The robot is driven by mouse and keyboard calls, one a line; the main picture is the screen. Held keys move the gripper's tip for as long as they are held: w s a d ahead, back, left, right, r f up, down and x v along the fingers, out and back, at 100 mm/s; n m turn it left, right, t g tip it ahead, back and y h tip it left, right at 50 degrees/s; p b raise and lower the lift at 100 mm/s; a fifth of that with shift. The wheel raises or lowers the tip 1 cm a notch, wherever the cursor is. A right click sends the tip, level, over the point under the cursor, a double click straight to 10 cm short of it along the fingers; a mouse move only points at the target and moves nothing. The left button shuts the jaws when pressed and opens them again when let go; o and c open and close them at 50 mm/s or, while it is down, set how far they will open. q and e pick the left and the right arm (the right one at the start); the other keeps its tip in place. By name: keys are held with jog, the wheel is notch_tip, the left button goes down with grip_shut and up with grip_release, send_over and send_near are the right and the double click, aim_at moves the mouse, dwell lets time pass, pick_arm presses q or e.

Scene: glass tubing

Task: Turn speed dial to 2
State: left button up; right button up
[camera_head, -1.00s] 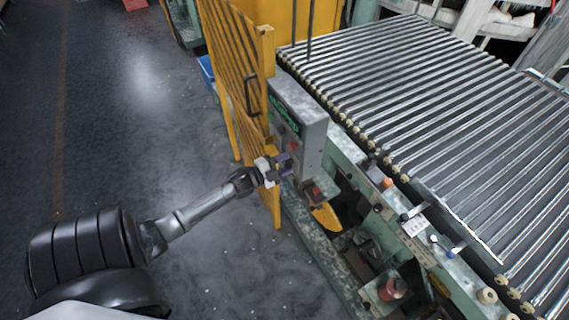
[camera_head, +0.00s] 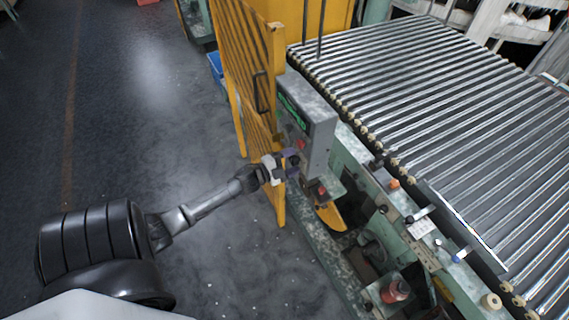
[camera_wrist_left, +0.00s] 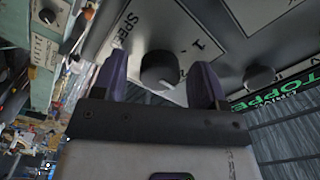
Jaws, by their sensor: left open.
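The speed dial (camera_wrist_left: 161,70) is a dark round knob with a pale pointer mark, on a panel plate lettered "SPEED" with a "1" beside it. In the left wrist view it lies between the two purple fingertips of my open left gripper (camera_wrist_left: 164,82), with gaps on both sides. In the head view my left gripper (camera_head: 283,166) is at the front of the grey control box (camera_head: 318,115), and the dial is hidden there. My right gripper is not in view.
A second dark knob (camera_wrist_left: 260,78) sits right of the speed dial. A yellow gate (camera_head: 243,65) stands beside the box. The roller conveyor (camera_head: 440,90) lies behind and to the right. Open floor (camera_head: 140,130) is at the left.

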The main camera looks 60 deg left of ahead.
pick_arm(q)
jog(key=s+b, duration=0.1)
jog(key=s, duration=1.2)
jog(key=shift+s+b, duration=0.3)
jog(key=shift+s, duration=0.1)
